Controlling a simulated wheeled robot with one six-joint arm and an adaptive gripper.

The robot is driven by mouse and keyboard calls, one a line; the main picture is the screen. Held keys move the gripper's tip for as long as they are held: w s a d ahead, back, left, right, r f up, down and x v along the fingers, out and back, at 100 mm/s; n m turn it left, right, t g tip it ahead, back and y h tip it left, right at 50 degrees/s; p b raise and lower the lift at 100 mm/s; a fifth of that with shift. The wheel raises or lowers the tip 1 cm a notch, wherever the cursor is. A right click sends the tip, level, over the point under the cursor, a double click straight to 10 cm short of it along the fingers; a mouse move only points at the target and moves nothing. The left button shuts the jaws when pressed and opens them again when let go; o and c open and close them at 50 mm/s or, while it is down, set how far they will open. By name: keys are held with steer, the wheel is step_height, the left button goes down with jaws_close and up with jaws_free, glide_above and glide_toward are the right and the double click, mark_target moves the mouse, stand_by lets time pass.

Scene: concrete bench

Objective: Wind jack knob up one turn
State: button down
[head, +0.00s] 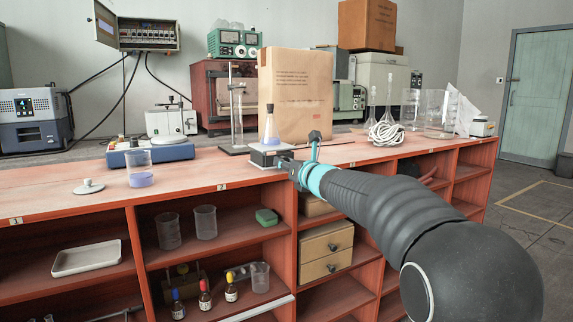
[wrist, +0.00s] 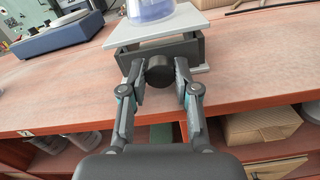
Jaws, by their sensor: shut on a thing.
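The lab jack (head: 270,157) stands near the bench's front edge, with a light top plate and a dark frame in the wrist view (wrist: 128,62). Its round black knob (wrist: 160,70) faces my wrist camera. My gripper (head: 288,166) reaches the jack from the front right. In the wrist view my gripper (wrist: 160,82) has one finger on each side of the knob and is shut on it. A conical flask (head: 269,128) with bluish liquid and a dark stopper stands on the jack plate. Only its lower part shows in the wrist view (wrist: 150,9).
A retort stand (head: 236,115) is just left of the jack, and a cardboard box (head: 300,95) stands behind it. A beaker of blue liquid (head: 139,170) and a blue-based instrument (head: 150,152) are farther left. Coiled white cable (head: 386,133) and glassware lie right.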

steer(key=c, duration=0.8)
jaws_free()
steer(key=shift+c, duration=0.2)
steer(key=shift+d, duration=0.1)
steer(key=v, duration=1.2)
